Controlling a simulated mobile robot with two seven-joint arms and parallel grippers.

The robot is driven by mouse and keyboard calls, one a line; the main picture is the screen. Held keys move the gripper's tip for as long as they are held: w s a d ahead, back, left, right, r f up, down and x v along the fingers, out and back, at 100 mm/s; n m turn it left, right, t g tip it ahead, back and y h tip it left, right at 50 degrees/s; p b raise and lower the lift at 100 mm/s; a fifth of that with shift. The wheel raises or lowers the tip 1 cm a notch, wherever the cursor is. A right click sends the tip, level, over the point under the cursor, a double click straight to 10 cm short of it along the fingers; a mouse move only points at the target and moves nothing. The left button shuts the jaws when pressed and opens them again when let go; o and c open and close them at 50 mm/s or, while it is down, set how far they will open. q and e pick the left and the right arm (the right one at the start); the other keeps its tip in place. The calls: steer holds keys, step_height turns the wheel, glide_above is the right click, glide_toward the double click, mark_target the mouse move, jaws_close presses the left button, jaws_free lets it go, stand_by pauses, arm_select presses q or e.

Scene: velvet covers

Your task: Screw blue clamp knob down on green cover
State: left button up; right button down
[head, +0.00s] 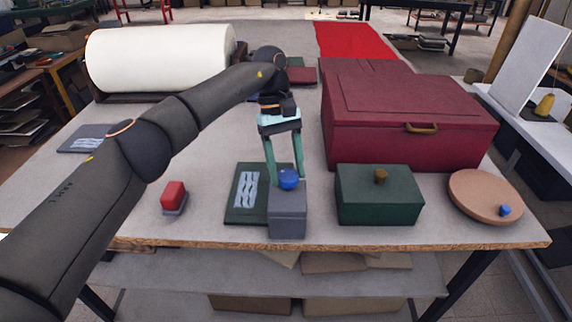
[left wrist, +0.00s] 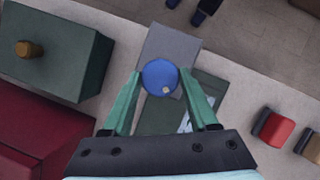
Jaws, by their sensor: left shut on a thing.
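The blue clamp knob (head: 288,179) sits on top of a grey clamp block (head: 287,215) at the table's front edge. The green cover (head: 240,214), a flat board with pale wavy marks, lies beside and partly under the block. My left gripper (head: 287,180) comes down from above with its green fingers on either side of the knob, shut on it. In the left wrist view the round knob (left wrist: 160,77) is between the fingertips, over the grey block (left wrist: 168,45). Whether the block touches the cover cannot be told. My right gripper is not in view.
A dark green box (head: 378,205) with a brass knob stands close to the right. A large maroon chest (head: 405,125) is behind it. A red block (head: 173,194) lies left, and a round tan disc (head: 486,195) lies far right. A white roll (head: 160,57) is at the back left.

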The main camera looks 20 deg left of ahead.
arm_select(q)
steer(key=shift+w+d+r+m+g+y+p, duration=0.1)
steer(key=shift+m+g+y+p, duration=0.2)
steer(key=shift+m, duration=0.8)
steer(key=shift+d+m+g+y+p, duration=0.15)
steer(key=shift+m+y, duration=0.25)
steer(key=shift+m, duration=0.7)
steer(key=shift+a, duration=0.1)
steer(key=o, duration=1.3)
steer(key=shift+o, duration=0.2)
